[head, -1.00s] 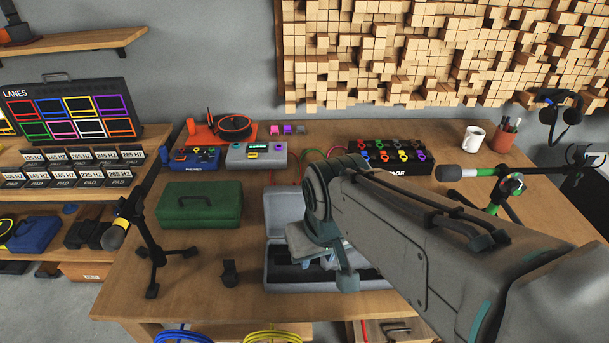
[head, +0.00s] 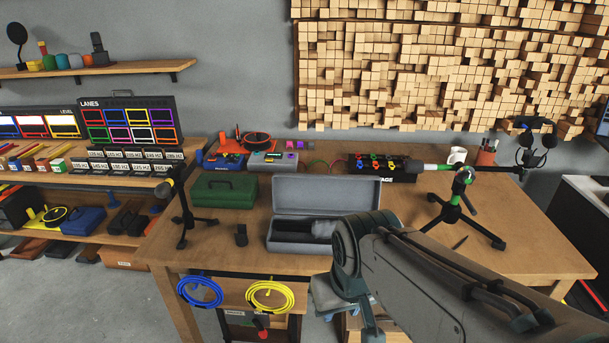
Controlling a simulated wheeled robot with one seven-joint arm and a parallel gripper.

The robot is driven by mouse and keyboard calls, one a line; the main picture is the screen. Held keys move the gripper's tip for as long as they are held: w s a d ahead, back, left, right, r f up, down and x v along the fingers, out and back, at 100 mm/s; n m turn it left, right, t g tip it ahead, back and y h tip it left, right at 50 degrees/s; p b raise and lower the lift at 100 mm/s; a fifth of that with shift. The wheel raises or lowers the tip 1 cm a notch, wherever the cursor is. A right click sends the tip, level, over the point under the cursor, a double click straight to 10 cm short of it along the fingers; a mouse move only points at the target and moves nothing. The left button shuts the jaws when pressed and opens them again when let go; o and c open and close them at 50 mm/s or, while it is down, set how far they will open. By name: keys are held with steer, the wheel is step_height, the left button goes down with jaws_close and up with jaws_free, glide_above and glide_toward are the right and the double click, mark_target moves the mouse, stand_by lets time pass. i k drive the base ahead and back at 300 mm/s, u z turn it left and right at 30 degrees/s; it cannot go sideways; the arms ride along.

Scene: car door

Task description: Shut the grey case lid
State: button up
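The grey case (head: 290,247) stands open on the wooden table. Its lid (head: 325,196) is raised at the back, roughly upright. Dark objects, at least one like a microphone (head: 310,228), lie inside the case. My arm comes in from the lower right, and my gripper (head: 345,308) is low in front of the case, by the table's front edge. It appears apart from the lid. Its fingers are too hidden to show whether they are open. The arm covers the case's right front corner.
A closed green case (head: 225,190) sits left of the grey case, with a microphone stand (head: 186,215) and a small dark holder (head: 241,236) nearby. Another stand (head: 455,205) is at the right. Blue (head: 200,291) and yellow cables (head: 272,295) hang at the front edge.

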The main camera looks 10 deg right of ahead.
mark_target(302, 193)
steer(key=u, duration=0.6)
steer(key=i, duration=0.5)
steer(key=u, duration=0.75)
steer(key=i, duration=0.6)
steer(key=z, duration=0.55)
steer(key=i, duration=0.65)
steer(key=z, duration=0.75)
